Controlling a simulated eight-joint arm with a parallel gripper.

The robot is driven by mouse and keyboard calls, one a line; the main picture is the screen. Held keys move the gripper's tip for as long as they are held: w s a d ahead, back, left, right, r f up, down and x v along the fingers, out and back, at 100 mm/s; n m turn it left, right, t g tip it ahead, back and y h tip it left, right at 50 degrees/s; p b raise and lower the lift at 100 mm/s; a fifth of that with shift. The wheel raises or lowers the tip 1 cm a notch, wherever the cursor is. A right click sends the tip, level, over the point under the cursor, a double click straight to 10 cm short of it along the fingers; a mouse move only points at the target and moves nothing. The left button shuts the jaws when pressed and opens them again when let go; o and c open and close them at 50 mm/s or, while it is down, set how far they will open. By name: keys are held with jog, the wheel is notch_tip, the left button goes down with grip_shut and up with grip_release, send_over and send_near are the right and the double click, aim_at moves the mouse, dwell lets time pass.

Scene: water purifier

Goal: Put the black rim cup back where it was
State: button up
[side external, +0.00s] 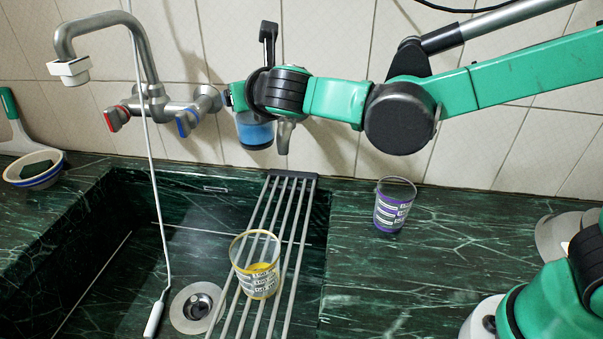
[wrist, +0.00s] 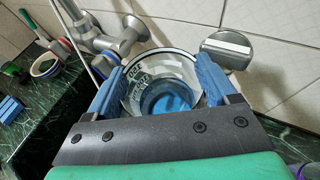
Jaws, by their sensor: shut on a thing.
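A clear cup with a dark rim and blue contents (side external: 255,133) is held up near the back wall, above the counter, in the side view. It fills the middle of the wrist view (wrist: 166,98), with printed markings on its wall. My gripper (wrist: 160,75) is shut on it, a blue finger on each side. In the side view my gripper (side external: 243,112) is partly hidden by my wrist. A purple cup (side external: 392,210) stands upright on the counter to the right. A yellow-rimmed cup (side external: 256,268) stands on the rack (side external: 280,181).
The sink (side external: 105,260) is below left, with a tap (side external: 140,45) and red and blue knobs on the wall. A grey spout (side external: 285,132) is just right of the held cup. A bowl (side external: 35,170) sits at the far left. Counter between rack and purple cup is clear.

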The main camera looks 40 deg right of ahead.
jog(key=w+a+f+m+h, duration=0.2)
jog(key=w+a+f, duration=0.2)
jog(key=a+f, duration=0.9)
jog(key=shift+f, duration=0.3)
jog(key=shift+g, duration=0.3)
jog(key=s+d, duration=0.1)
jog(key=d, duration=0.4)
jog(key=s+d, duration=0.2)
jog(key=d, duration=0.4)
jog(key=s+d, duration=0.1)
jog(key=d, duration=0.5)
jog(key=shift+s+d, duration=0.15)
jog(key=shift+s, duration=0.25)
jog(key=shift+f, duration=0.5)
jog(key=shift+f, duration=0.2)
jog(key=o, duration=1.4)
jog(key=shift+c, duration=0.2)
jog(key=shift+v, duration=2.8)
